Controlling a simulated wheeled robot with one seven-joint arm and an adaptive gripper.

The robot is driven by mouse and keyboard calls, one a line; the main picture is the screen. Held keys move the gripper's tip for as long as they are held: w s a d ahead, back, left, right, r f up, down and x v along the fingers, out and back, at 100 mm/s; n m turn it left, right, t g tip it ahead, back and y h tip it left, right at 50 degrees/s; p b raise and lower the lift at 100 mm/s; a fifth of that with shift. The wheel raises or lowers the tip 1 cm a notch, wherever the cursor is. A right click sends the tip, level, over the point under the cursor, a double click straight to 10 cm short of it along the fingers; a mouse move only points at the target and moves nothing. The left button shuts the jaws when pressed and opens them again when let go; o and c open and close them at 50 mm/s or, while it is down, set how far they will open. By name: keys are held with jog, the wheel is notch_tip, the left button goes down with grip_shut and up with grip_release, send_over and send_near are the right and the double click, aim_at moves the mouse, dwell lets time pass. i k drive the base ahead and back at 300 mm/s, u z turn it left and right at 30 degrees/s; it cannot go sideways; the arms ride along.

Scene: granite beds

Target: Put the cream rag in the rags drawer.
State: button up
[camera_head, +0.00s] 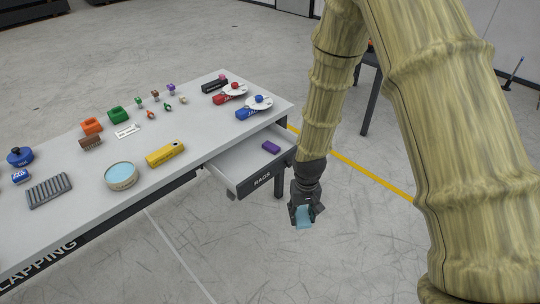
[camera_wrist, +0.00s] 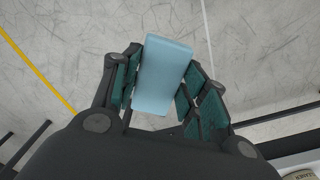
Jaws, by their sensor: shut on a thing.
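My gripper (camera_head: 304,214) is shut on a light blue, block-shaped piece (camera_head: 304,217), which may be a folded rag. In the wrist view the light blue piece (camera_wrist: 162,75) sits between the finger pads, over bare floor. The rags drawer (camera_head: 262,181), labelled RAGS, is pulled out from the table's right end. A small purple block (camera_head: 271,147) lies in it. My gripper is in front and to the right of the drawer, apart from it. I cannot make out a cream rag in either view.
The grey table (camera_head: 190,160) holds a yellow tool (camera_head: 165,154), a round tub (camera_head: 121,176), a grey ribbed block (camera_head: 49,190) and several small coloured parts. Red and blue clamps stand near its far right end. The floor in front of the drawer is clear.

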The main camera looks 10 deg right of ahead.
aim_at(255, 158)
jog(key=z, duration=0.3)
jog(key=i, duration=1.25)
jog(key=u, duration=0.85)
